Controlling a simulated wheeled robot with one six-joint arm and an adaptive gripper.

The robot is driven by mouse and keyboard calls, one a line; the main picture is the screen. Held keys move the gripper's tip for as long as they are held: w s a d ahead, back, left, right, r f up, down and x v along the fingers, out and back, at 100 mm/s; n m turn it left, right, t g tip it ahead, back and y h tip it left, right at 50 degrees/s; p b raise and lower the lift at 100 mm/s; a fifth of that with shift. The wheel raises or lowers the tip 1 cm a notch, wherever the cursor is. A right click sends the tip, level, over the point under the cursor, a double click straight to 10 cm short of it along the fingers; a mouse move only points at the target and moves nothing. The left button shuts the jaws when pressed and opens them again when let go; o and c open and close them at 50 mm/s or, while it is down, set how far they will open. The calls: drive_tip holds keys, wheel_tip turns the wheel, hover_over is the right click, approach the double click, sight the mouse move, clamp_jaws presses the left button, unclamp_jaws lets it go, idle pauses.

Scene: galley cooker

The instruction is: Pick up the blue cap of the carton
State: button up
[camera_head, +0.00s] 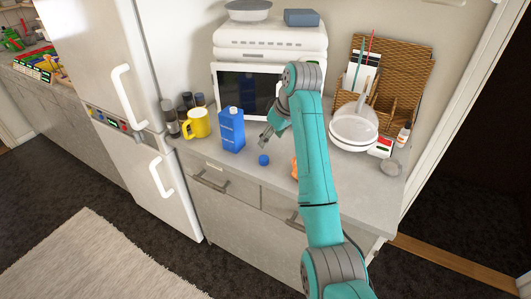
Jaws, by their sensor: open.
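The blue cap (263,160) is a small round blue piece on the grey counter, near its front edge. The blue carton (231,130) stands upright to the left of the cap, apart from it. My gripper (264,138) is open and empty, behind and above the cap and to the right of the carton. It does not touch the cap. My teal arm comes in from the lower right and hides part of the counter.
A yellow mug (197,123) and dark jars (171,117) stand left of the carton. A white microwave (270,50) is behind my gripper. An orange object (294,168) is partly hidden by my arm. White pans (354,128) and a wicker rack (403,75) are at right.

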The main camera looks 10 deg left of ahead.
hover_over(264, 158)
drive_tip(key=s+d, duration=0.1)
wheel_tip(264, 158, down, 5)
drive_tip(key=shift+d+r, duration=0.1)
drive_tip(key=shift+d, duration=0.05)
drive_tip(key=shift+d+x, duration=0.2)
drive_tip(key=shift+x, duration=1.15)
drive_tip(key=shift+d+x, duration=0.15)
drive_tip(key=shift+x, duration=1.2)
drive_tip(key=shift+s, duration=0.15)
drive_tip(key=c, duration=0.8)
